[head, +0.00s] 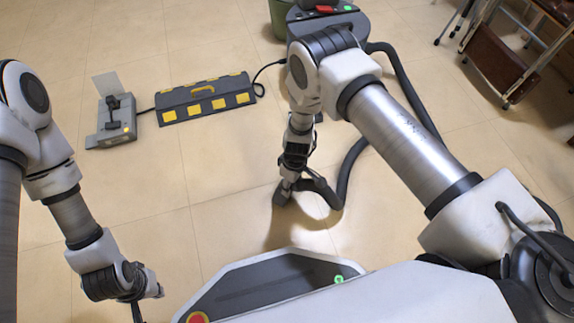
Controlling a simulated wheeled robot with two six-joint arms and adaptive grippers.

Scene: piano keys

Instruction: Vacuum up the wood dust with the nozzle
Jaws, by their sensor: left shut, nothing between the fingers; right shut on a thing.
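My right gripper (291,174) is low over the tiled floor at mid-picture, shut on the dark nozzle (282,194). The nozzle's head is at or close to the floor; I cannot tell if it touches. A black hose (352,160) bends from the nozzle and passes behind my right arm towards the dark vacuum unit (352,22) at the top. My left gripper (137,312) is shut and empty at the bottom left, partly cut off by the picture's edge. I cannot make out the wood dust; a darker patch on the floor near the nozzle looks like shadow.
A dark box with yellow patches (207,98) and a grey tool (115,125) lie on the floor at upper left, with black cables. A green bin (279,18) stands beside the vacuum. Brown-panelled furniture (494,62) is at upper right. The left-middle floor is clear.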

